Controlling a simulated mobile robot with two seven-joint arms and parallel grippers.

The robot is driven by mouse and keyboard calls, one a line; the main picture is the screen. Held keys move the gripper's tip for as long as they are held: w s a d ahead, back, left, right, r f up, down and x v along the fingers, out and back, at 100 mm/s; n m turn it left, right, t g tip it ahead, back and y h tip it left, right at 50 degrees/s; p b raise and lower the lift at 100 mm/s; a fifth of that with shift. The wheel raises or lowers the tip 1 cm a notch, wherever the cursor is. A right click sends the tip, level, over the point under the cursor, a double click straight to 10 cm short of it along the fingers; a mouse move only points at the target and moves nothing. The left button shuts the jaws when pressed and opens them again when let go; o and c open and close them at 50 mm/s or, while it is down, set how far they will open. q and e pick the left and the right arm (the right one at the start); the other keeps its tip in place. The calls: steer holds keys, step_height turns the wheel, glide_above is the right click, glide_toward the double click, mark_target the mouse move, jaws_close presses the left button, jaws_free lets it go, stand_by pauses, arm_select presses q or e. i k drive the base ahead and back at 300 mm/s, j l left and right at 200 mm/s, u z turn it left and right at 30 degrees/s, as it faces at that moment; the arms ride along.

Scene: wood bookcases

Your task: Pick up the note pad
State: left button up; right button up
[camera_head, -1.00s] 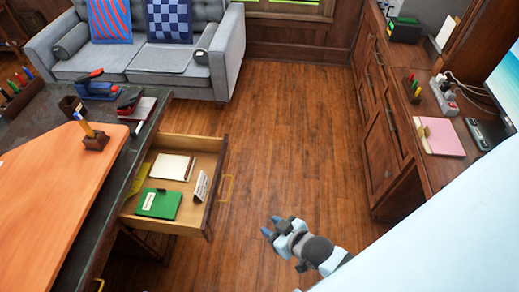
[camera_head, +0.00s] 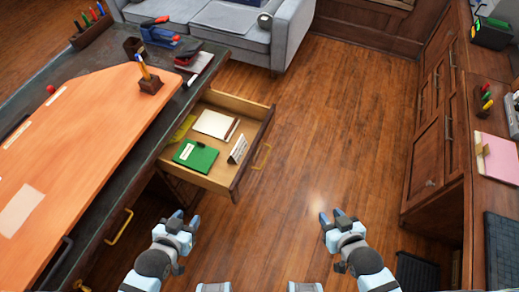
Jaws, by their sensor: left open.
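An open wooden desk drawer (camera_head: 222,183) holds a cream pad (camera_head: 215,124), a green booklet (camera_head: 195,155), a small white card (camera_head: 238,149) standing tilted, and a yellow item (camera_head: 183,128) at the left side. Which of these is the note pad I cannot tell for sure; the cream pad looks most like one. My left gripper (camera_head: 186,218) is open and empty, in front of the drawer and nearer to me. My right gripper (camera_head: 331,216) looks open and empty over the floor, right of the drawer.
The desk (camera_head: 125,192) with an orange top (camera_head: 90,135) fills the left. A pen holder, stapler and hole punch stand near its far edge. A grey sofa (camera_head: 205,30) is behind. A side desk on the right bears a pink pad (camera_head: 497,158). The floor (camera_head: 330,130) between is clear.

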mark_target(219, 125)
steer(key=i+l, duration=0.2)
steer(key=l, duration=0.15)
steer(key=i+l+u, duration=0.1)
steer(key=i+l, duration=0.3)
steer(key=l, duration=0.25)
steer(key=i+l+u, duration=0.1)
steer(key=u, duration=1.9)
